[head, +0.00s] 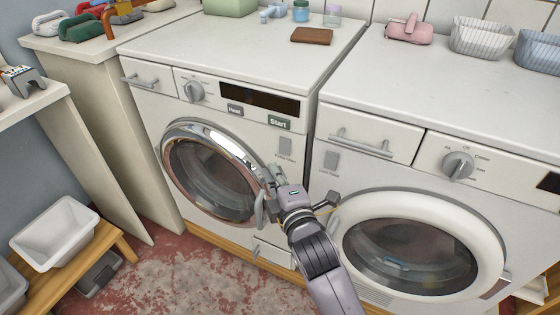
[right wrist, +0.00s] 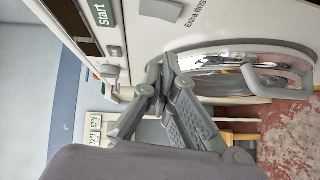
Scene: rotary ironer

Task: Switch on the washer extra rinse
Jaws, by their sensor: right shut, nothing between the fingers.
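The left machine (head: 150,115) has a chrome-ringed door (head: 212,170), which looks shut. A grey switch (head: 285,146) sits on its front at the upper right of the door. It also shows in the right wrist view (right wrist: 160,11), with the words "Extra rinse" (right wrist: 283,14) printed beside it. I cannot tell the switch's setting. My right gripper (head: 273,176) is below the switch, in front of the door's right edge. Its fingers (right wrist: 165,65) are shut and empty in the right wrist view, apparently apart from the switch. My left gripper is out of view.
A start button (head: 279,124), heat button (head: 235,110) and dial (head: 194,91) are above the door. A second machine (head: 385,180) with a white-ringed door stands to the right. Floor (head: 190,275) is open at lower left.

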